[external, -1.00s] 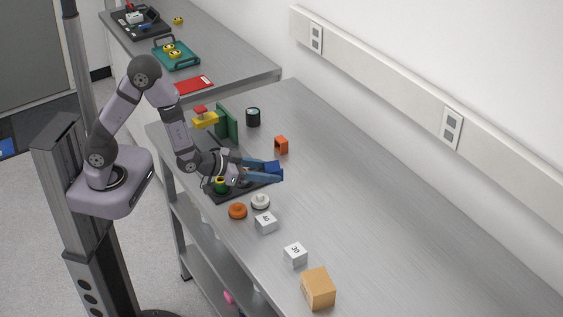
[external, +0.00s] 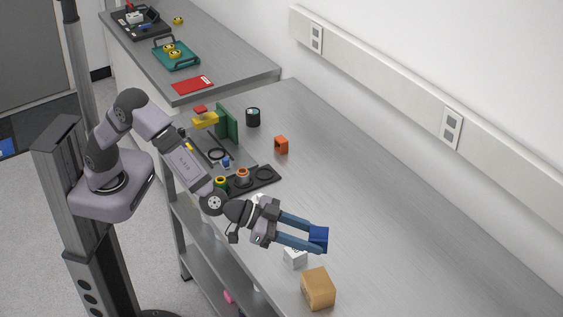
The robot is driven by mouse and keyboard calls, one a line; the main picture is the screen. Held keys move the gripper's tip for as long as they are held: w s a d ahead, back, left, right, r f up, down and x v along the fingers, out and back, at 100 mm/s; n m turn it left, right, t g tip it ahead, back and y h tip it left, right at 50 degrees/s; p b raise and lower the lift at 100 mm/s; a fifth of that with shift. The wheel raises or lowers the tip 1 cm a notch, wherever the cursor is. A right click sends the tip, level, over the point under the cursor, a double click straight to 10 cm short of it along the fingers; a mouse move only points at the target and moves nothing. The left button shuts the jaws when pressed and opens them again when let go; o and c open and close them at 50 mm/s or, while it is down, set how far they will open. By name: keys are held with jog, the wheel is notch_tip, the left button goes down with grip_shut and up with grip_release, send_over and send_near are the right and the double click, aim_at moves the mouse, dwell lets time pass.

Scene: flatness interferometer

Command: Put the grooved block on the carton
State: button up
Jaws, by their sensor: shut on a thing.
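My gripper (external: 311,240), with blue-grey fingers, is shut on a dark blue block, which I take to be the grooved block (external: 319,239). The block is at the fingertips; its groove cannot be made out at this size. The tan carton (external: 318,289) stands near the front edge of the bench. The held block appears above and behind the carton in the picture, apart from it. The carton's top is bare.
A white numbered cube (external: 294,257) stands beside the carton, partly behind the fingers. A black tray (external: 262,183) with rings, an orange bracket (external: 281,145), a black cup (external: 253,117) and a green upright plate (external: 227,122) are farther back. The bench's right side is clear.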

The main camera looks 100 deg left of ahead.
aim_at(312, 279)
jog(key=shift+w+d+r+m, duration=0.3)
jog(key=shift+w+d+r, duration=0.4)
jog(key=shift+w+d, duration=0.2)
jog(key=shift+s+d+f+h, duration=0.1)
jog(key=shift+f+h, duration=0.3)
jog(key=shift+f, duration=0.1)
jog(key=shift+s+d+f+m+h, duration=0.1)
jog(key=shift+d+f+m+h, duration=0.15)
jog(key=shift+m+h, duration=0.15)
jog(key=shift+f+p, duration=0.65)
jog(key=shift+f, duration=4.3)
jog(key=shift+f, duration=0.2)
jog(key=o, duration=1.3)
jog(key=shift+c, duration=0.2)
